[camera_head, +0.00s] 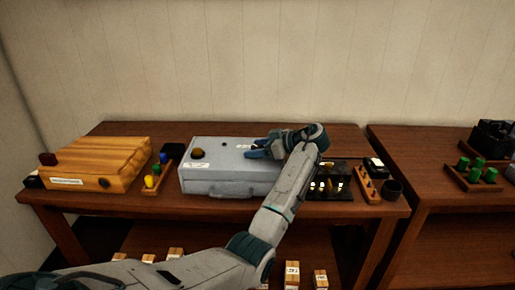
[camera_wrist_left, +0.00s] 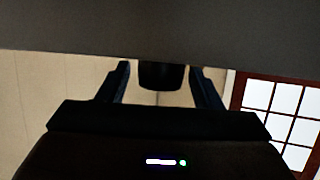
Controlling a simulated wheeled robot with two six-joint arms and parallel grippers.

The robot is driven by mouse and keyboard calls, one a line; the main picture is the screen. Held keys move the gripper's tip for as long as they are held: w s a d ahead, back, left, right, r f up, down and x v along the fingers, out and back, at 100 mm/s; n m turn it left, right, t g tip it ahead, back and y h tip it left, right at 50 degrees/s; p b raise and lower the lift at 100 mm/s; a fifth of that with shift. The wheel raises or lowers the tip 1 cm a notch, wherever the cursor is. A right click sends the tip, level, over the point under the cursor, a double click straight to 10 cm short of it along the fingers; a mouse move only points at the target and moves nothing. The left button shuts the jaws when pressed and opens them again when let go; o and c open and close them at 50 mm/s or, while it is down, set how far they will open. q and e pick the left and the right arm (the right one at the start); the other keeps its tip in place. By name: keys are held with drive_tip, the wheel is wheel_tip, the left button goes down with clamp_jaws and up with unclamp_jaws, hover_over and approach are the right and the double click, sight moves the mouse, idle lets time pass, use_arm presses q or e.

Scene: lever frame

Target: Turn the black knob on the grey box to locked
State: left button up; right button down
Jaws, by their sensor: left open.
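The grey box (camera_head: 228,178) stands on the wooden table in the head view, with a handle on its front face. My left gripper (camera_head: 257,149) is over the right part of its top, reaching in from the right side. In the left wrist view a dark grey surface fills the top, and the black knob (camera_wrist_left: 160,76) sticks out from it. The knob is between the two open fingers of the left gripper (camera_wrist_left: 160,88), with a gap on each side. In the head view the gripper hides the knob, so its turn position cannot be told. My right gripper is not in view.
A brass-coloured round part (camera_head: 197,153) sits on the box's left top. A wooden box (camera_head: 100,160) and a tray of coloured pegs (camera_head: 154,181) stand to the left. A black rack (camera_head: 330,182) and a dark cup (camera_head: 392,188) stand to the right.

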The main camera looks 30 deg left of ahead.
use_arm(q)
drive_tip(key=shift+d+r, duration=0.1)
drive_tip(key=shift+d, duration=0.3)
drive_tip(key=b+v, duration=0.2)
drive_tip(key=v, duration=0.7)
drive_tip(key=shift+w+d+r, duration=0.1)
drive_tip(key=shift+d+r, duration=0.15)
drive_tip(key=shift+d, duration=0.15)
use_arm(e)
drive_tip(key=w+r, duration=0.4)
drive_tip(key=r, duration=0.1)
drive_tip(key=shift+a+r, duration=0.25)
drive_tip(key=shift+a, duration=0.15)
use_arm(q)
drive_tip(key=shift+f, duration=0.1)
